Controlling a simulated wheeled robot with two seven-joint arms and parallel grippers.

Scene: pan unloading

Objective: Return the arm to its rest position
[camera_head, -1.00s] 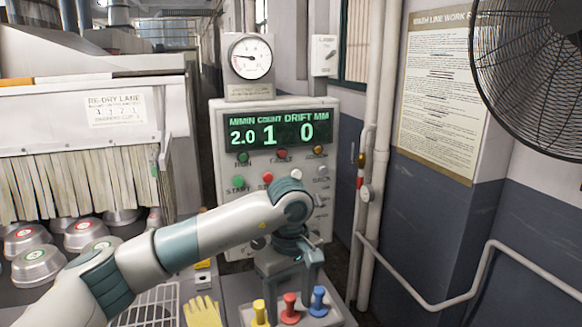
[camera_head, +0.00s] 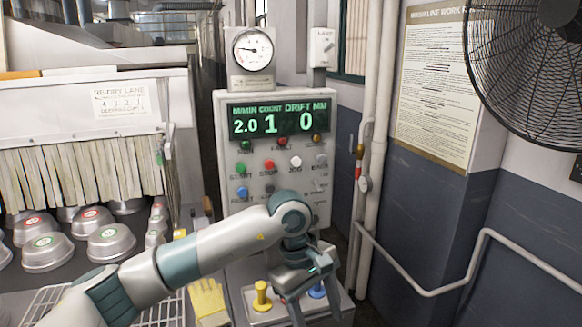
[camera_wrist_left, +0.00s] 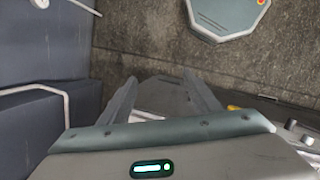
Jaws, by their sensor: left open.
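My left arm comes in from the left in the head view, bent at the elbow. In the left wrist view the two fingers (camera_wrist_left: 163,95) also stand apart and empty, with grey floor beyond. The arm and gripper hide part of the ledge. My right gripper is not in view.
A yellow glove (camera_head: 208,300) lies left of the ledge. Several metal pans (camera_head: 110,243) sit by the fabric curtain. A wall pipe (camera_head: 430,293) and a fan (camera_head: 525,75) are at right.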

